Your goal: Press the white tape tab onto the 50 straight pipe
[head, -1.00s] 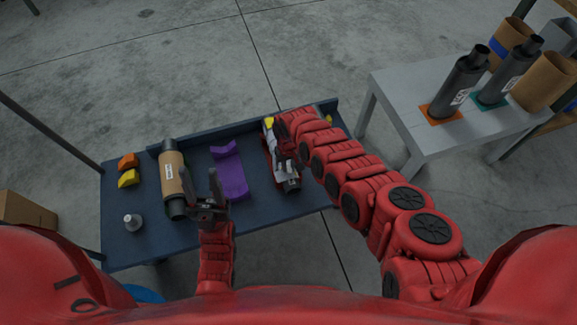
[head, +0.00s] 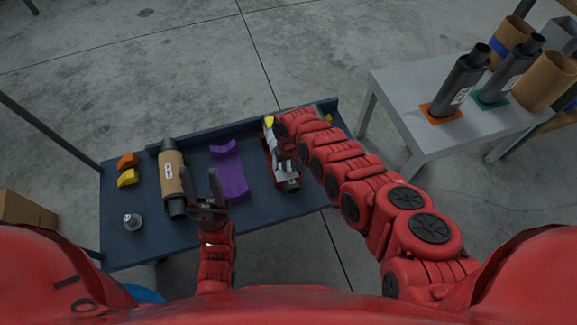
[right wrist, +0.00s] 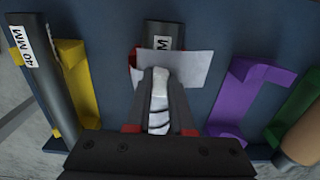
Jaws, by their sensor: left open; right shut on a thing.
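A dark pipe (right wrist: 163,28) lies in a red cradle in the right wrist view; its label is partly hidden, so I cannot read its size. A white sheet (right wrist: 196,68) lies across it. My right gripper (right wrist: 160,76) is shut on a whitish piece, apparently the white tape tab (right wrist: 159,88), directly over this pipe. The hold is partly hidden by the fingers. In the head view the right gripper (head: 284,140) is at the same pipe (head: 291,184), whose lower end shows. My left gripper (head: 202,188) is open and empty, just right of the brown-wrapped muffler (head: 170,172).
An empty purple cradle (head: 229,170) lies between my grippers. A 40 MM pipe (right wrist: 40,75) rests in a yellow cradle (right wrist: 78,80). Orange (head: 128,160) and yellow (head: 127,178) blocks and a silver item (head: 132,222) are at the bench's left. A grey table (head: 420,95) holds mufflers.

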